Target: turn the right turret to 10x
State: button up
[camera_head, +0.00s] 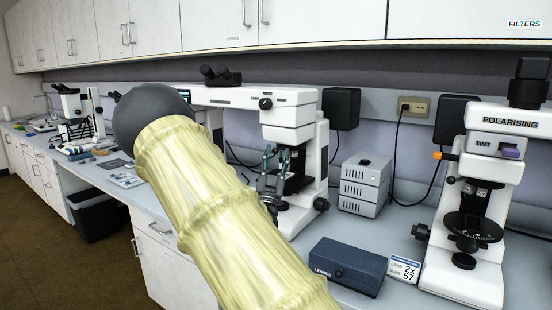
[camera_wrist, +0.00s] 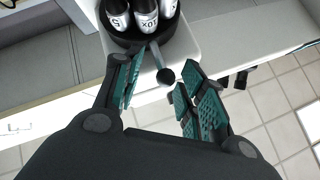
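The infrared microscope (camera_head: 287,112) stands on the bench in the middle of the head view, its left part hidden behind my arm. In the wrist view a dark round turret (camera_wrist: 150,38) carries black and silver objectives (camera_wrist: 146,18); one is marked with an X, the rest of its label partly cut off. A thin metal lever with a black ball knob (camera_wrist: 165,76) sticks out from the turret. My gripper (camera_wrist: 164,64) is open, with teal pads on either side of the knob; I cannot tell whether either touches it. The gripper also shows in the head view (camera_head: 272,170) by the microscope.
A grey stacked control box (camera_head: 364,184) stands right of the microscope. A dark blue lens case (camera_head: 347,266) and a small label card (camera_head: 403,268) lie in front. A polarising microscope (camera_head: 480,175) stands at right. Upper cabinets (camera_head: 320,20) hang above.

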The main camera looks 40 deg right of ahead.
jog(key=v, duration=1.2)
jog(key=shift+a, duration=0.25)
jog(key=shift+w+r, duration=0.1)
jog(key=shift+r, duration=0.05)
